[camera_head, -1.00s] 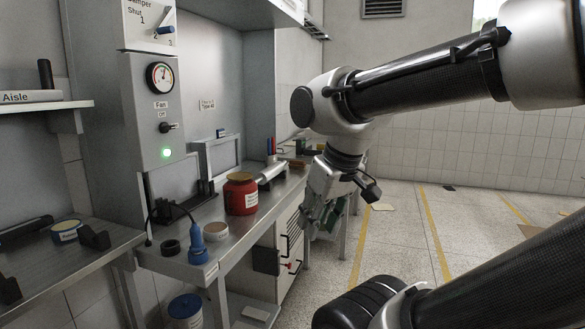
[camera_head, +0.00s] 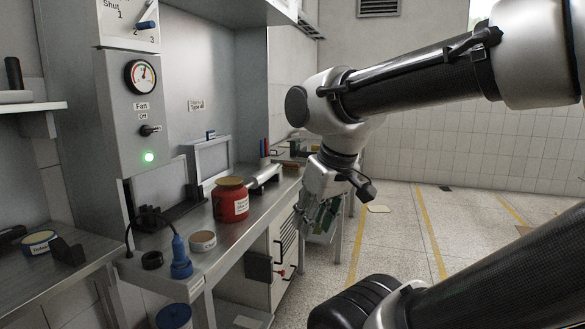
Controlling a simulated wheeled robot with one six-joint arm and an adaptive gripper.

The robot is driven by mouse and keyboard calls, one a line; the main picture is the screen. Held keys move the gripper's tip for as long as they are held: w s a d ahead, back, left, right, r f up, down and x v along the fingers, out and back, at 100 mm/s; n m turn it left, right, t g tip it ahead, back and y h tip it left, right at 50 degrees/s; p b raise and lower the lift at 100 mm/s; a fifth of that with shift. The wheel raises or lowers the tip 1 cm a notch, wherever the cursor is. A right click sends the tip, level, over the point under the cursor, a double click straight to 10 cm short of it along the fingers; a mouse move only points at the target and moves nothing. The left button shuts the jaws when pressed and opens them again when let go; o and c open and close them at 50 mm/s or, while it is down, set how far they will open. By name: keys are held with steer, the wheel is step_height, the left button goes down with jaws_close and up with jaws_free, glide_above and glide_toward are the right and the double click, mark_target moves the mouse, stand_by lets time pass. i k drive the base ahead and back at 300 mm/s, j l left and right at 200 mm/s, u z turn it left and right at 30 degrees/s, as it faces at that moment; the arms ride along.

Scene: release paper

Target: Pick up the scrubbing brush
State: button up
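I cannot make out a scrubbing brush in this view. A low black piece with uprights (camera_head: 168,218) lies on the steel bench (camera_head: 225,240) by the back wall; I cannot tell what it is. My gripper (camera_head: 312,222) hangs in the air in front of the bench's right part, pointing down. Its fingers are small and overlap a green thing behind or between them, so I cannot tell whether they are open or shut.
A red jar (camera_head: 230,203), a small round tin (camera_head: 203,241) and a blue handled tool (camera_head: 180,262) with a cord stand on the bench. A second bench (camera_head: 75,262) is at the left.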

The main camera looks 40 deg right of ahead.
mark_target(290, 167)
steer(key=i+l, duration=0.3)
steer(key=l, duration=0.2)
steer(key=i+l, duration=0.35)
steer(key=l, duration=0.15)
steer(key=i+l, duration=0.3)
steer(key=l, duration=0.2)
steer(key=i+l, duration=0.3)
steer(key=l, duration=0.25)
steer(key=i+l, duration=0.35)
steer(key=l, duration=0.15)
steer(key=i+l, duration=0.3)
steer(key=l, duration=0.2)
steer(key=i+l, duration=0.3)
steer(key=l, duration=0.2)
steer(key=i+l, duration=0.35)
steer(key=l, duration=0.15)
